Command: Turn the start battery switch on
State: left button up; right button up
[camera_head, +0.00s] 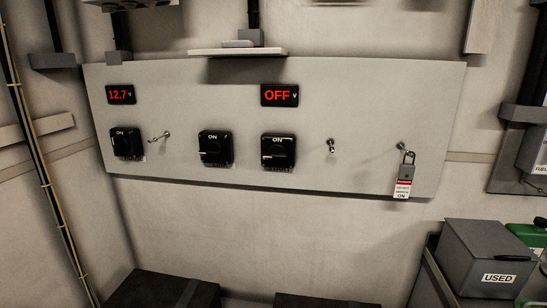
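A pale panel (360,100) on the wall carries three black rotary switches, each with "ON" at its top: a left one (126,144), a middle one (215,148) and a right one (278,150). The middle and right knobs seem to lie crosswise, with a white mark toward the left; the left knob's position is hard to tell. The small labels below them are unreadable, so I cannot tell which is the start battery switch. A red display (120,94) above the left switch reads 12.7 V. Another display (280,95) above the right switch reads OFF. Neither gripper is in view.
Metal toggles or pins stick out of the panel (160,136), (331,145). A padlock (407,168) with a red-and-white tag (402,188) hangs at the right. A grey "USED" box (487,252) stands lower right. Dark boxes (160,290) lie below; the panel's front is clear.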

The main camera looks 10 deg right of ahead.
aim_at(276, 153)
jog(key=z, duration=0.05)
jog(key=k, duration=0.5)
jog(key=z, duration=1.1)
jog(key=i, duration=0.65)
jog(key=z, duration=0.15)
